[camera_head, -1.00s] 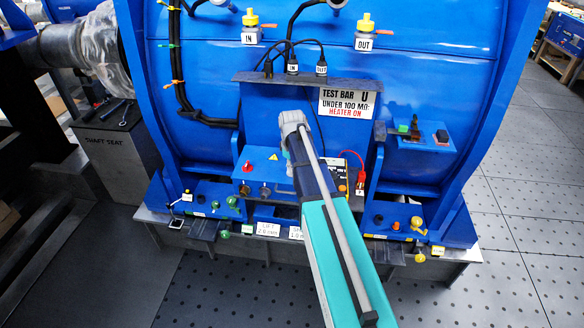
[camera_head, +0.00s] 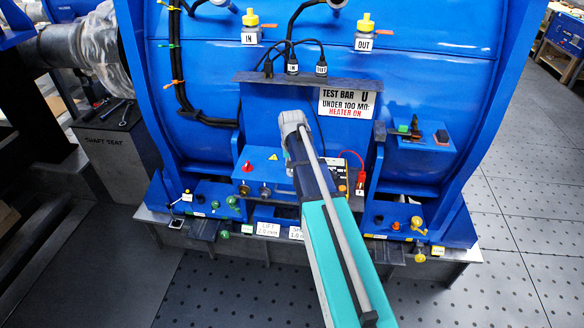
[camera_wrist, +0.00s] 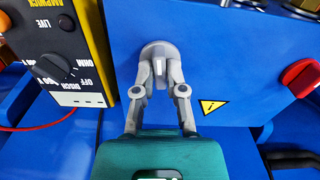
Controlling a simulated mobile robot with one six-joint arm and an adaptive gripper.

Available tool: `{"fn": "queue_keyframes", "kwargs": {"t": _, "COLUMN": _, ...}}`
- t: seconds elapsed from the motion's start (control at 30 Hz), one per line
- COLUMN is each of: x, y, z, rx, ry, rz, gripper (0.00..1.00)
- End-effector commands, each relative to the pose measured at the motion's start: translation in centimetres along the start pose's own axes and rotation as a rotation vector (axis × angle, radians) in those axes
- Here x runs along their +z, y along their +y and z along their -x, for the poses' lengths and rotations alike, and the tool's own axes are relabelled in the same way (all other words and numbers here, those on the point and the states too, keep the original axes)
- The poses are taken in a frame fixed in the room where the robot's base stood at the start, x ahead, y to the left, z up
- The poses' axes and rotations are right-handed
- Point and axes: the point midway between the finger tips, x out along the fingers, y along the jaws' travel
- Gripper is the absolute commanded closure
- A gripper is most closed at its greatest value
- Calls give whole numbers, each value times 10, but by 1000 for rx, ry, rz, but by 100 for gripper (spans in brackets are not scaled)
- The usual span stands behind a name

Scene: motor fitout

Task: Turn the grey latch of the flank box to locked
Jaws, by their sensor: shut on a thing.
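The grey latch (camera_wrist: 160,62) is on the blue face of the flank box (camera_wrist: 222,60) in the wrist view. My gripper (camera_wrist: 160,88) is shut on the latch, one finger on each side of its narrow grip. A pale line on the grip runs roughly upright in this view. In the head view my arm covers the latch and my gripper's fingers. The flank box (camera_head: 262,164) shows there to the left of my arm.
A yellow and black meter (camera_wrist: 58,55) with a dial and red lead is close left in the wrist view. A red knob (camera_wrist: 300,78) and a yellow warning sticker (camera_wrist: 212,107) are to the right. A test bar sign (camera_head: 348,103) hangs above my arm in the head view.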

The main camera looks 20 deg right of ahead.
Motion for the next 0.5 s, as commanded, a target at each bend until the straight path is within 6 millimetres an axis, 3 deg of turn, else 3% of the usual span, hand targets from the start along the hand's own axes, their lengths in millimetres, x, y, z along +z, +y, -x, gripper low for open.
{"fn": "queue_keyframes", "kwargs": {"t": 0.5, "x": 0, "y": 0, "z": 0, "rx": 0, "ry": 0, "rz": -145, "gripper": 100}}
